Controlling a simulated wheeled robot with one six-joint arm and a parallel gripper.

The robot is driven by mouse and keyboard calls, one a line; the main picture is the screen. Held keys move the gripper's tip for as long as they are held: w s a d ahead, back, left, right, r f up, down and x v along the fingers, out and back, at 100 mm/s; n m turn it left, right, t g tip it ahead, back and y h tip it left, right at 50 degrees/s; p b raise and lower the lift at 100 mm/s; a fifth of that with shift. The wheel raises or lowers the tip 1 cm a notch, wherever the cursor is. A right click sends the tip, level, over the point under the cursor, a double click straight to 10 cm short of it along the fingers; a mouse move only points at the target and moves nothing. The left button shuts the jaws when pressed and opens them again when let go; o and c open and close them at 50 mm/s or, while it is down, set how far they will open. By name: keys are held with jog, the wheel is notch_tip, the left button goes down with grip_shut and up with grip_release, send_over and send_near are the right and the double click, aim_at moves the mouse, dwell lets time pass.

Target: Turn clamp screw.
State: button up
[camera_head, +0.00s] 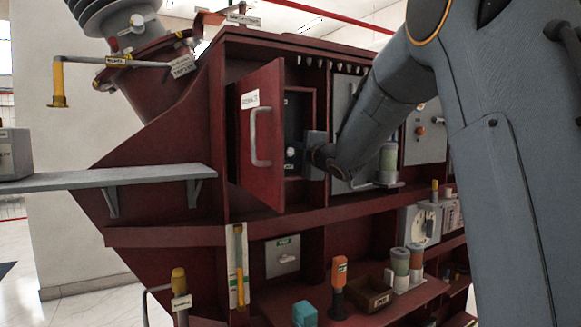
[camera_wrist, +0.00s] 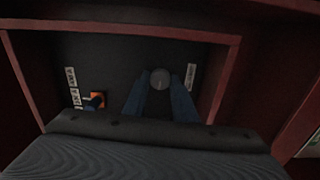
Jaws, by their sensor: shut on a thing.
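The clamp screw (camera_wrist: 160,77), a round grey head with a slot-like mark, sits on a dark panel (camera_wrist: 125,60) inside a red-framed recess in the wrist view. My gripper (camera_wrist: 160,92) has its two blue-grey fingers on either side of the screw and is shut on it. In the head view, my gripper (camera_head: 316,152) reaches into the open compartment of the dark red cabinet from the right. A small pale round part (camera_head: 291,152) shows on the panel there; I cannot tell whether it is the screw. My fingertips are hidden in the head view.
The compartment's red door (camera_head: 262,140) stands open to the left, with a grey handle. An orange switch (camera_wrist: 97,99) and white labels are on the panel beside the screw. A grey shelf (camera_head: 120,178) juts out left. Tools and jars stand on the lower red shelf (camera_head: 410,297).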

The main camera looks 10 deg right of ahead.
jog(key=n+b, duration=0.4)
jog(key=b, duration=0.1)
jog(key=shift+f+b, duration=0.3)
jog(key=shift+b, duration=0.05)
jog(key=n+b, duration=0.3)
jog(key=shift+r, duration=0.1)
jog(key=shift+n+b, duration=0.35)
jog(key=shift+n, duration=0.05)
jog(key=o, duration=1)
jog(key=shift+r, duration=0.1)
jog(key=v, duration=0.8)
